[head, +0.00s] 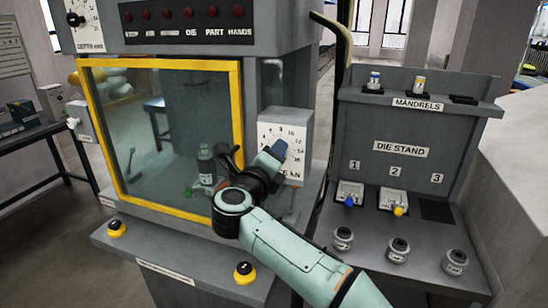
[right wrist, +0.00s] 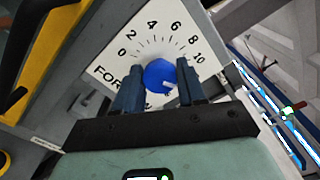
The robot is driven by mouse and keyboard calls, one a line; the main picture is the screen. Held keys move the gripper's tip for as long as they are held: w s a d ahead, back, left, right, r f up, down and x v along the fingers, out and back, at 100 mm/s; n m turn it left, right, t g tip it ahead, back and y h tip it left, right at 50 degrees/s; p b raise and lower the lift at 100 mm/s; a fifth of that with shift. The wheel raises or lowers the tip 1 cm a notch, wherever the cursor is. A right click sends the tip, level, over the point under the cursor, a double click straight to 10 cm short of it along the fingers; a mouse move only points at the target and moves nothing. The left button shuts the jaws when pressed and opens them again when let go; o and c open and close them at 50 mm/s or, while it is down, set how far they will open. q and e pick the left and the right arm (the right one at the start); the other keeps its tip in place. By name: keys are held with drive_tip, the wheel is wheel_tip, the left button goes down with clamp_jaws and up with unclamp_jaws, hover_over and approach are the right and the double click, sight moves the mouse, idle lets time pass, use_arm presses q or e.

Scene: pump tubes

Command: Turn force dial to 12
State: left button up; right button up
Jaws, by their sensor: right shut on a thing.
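The force dial is a white plate (head: 297,133) with a printed number scale, on a grey box right of the yellow-framed window. In the right wrist view, the plate (right wrist: 108,68) shows numbers from 0 to 10; the rest of the scale is hidden. Its round blue knob (right wrist: 160,76) sits between the two dark blue fingers of my right gripper (right wrist: 157,80), which is shut on it. A small white mark shows at the knob's lower right. In the head view, the knob (head: 279,149) is partly covered by my gripper (head: 268,160). My left gripper is out of view.
The yellow-framed window (head: 236,105) is close left of the dial. The die stand (head: 400,150) stands at right, with mandrels above and several dies below. A depth dial (head: 76,19) is at top left.

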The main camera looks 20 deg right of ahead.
drive_tip(key=shift+f, duration=0.1)
drive_tip(key=o, duration=1.1)
drive_tip(key=shift+c, duration=0.2)
drive_tip(key=b+v, duration=0.1)
drive_tip(key=v, duration=1.2)
drive_tip(key=shift+s+b, duration=0.2)
drive_tip(key=shift+b, duration=0.15)
drive_tip(key=shift+a, duration=0.15)
